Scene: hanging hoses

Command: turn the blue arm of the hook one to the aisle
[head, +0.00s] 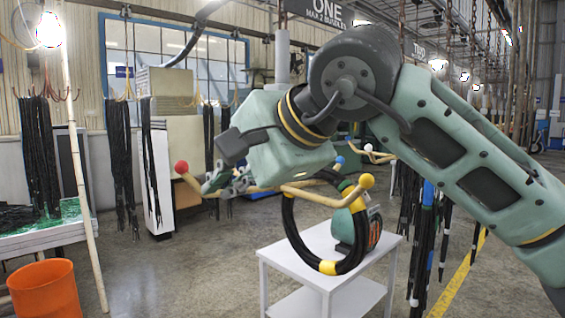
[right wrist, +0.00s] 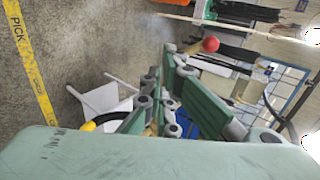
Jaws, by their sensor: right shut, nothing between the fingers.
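Hook one hangs under the sign reading ONE (head: 328,13). Its wooden arms spread out level, with a red ball (head: 182,168) at the left and a yellow ball (head: 366,181) at the front right. The blue ball (head: 340,160) shows behind, pointing away from me; most of its arm is hidden by my right arm and the hose. A coiled black hose (head: 289,222) with yellow bands hangs near the yellow-ball arm. My right gripper (head: 222,181) is shut and empty beside the red-ball arm. The red ball also shows in the right wrist view (right wrist: 210,44). My left gripper is out of view.
A white table (head: 298,261) carrying a green rounded object (head: 345,228) stands below the coil. An orange bucket (head: 45,288) and a pole (head: 82,190) are at the left. Dark hoses (head: 428,230) hang at the right. Floor left of the white table is clear.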

